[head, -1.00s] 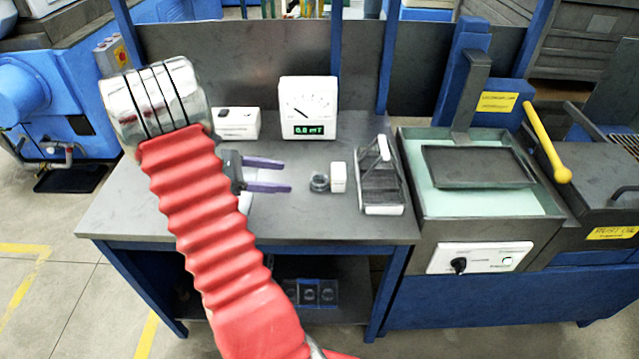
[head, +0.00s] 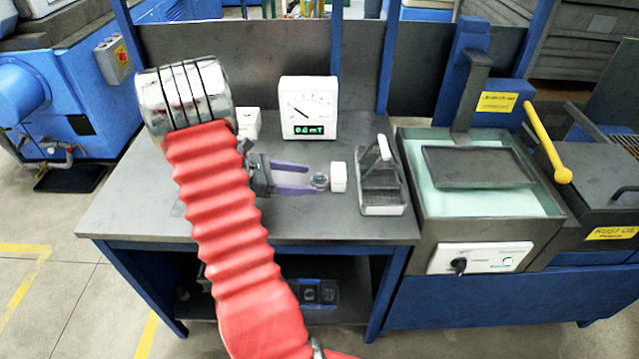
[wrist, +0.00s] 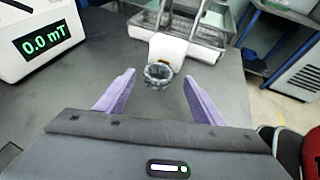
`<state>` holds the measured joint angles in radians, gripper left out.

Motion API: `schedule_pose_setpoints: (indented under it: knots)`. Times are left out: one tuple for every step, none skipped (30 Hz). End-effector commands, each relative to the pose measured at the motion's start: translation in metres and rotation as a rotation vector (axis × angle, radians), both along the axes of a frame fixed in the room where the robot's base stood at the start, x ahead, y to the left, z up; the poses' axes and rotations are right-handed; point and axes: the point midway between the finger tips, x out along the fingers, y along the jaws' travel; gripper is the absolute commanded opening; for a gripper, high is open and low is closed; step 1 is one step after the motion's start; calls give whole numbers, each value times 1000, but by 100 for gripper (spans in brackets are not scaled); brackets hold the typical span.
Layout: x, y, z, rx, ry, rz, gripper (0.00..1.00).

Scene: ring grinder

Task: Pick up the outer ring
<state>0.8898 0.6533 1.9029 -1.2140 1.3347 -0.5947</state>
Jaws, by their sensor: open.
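The outer ring (head: 320,181) is a small dark metal ring on the grey bench top, and it also shows in the wrist view (wrist: 158,76). It lies right beside a small white block (head: 338,177), which stands behind it in the wrist view (wrist: 167,50). My gripper (head: 298,180) has two purple fingers and is open. In the wrist view my gripper (wrist: 158,84) has one finger on each side, with the ring between and slightly beyond the tips. I cannot tell whether a finger touches it.
A meter (head: 309,108) reading 0.0 mT stands at the back of the bench. A wire basket (head: 381,209) stands right of the white block. A green-lined tank (head: 490,204) is further right. The bench front (head: 300,222) is clear.

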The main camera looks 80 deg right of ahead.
Motion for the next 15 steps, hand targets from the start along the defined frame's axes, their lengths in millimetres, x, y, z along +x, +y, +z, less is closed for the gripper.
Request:
schedule_pose_setpoints:
  knots:
    - [-5, -3, -4, 1, 2, -1, 62]
    - [-8, -6, -6, 1, 2, -1, 62]
    - [-12, -9, -9, 2, 1, -2, 62]
    - [-15, -11, -11, 1, 0, -3, 62]
    - [-18, -13, -12, 1, 0, -2, 62]
    - [-22, -15, -14, 1, 2, -1, 62]
    - [-24, -17, -15, 1, 2, -1, 62]
    - [-27, -18, -16, 1, 1, -1, 62]
    - [-29, -19, -17, 1, 1, -1, 62]
    - [-30, -20, -18, 1, 1, -1, 62]
    - [-30, -20, -18, 1, 0, 0, 62]
    - [-30, -21, -18, 0, 0, 1, 62]
    - [-30, -21, -18, 0, 0, 1, 62]
    - [-30, -21, -18, 0, 0, 1, 62]
    - [-30, -21, -18, 0, 0, 1, 62]
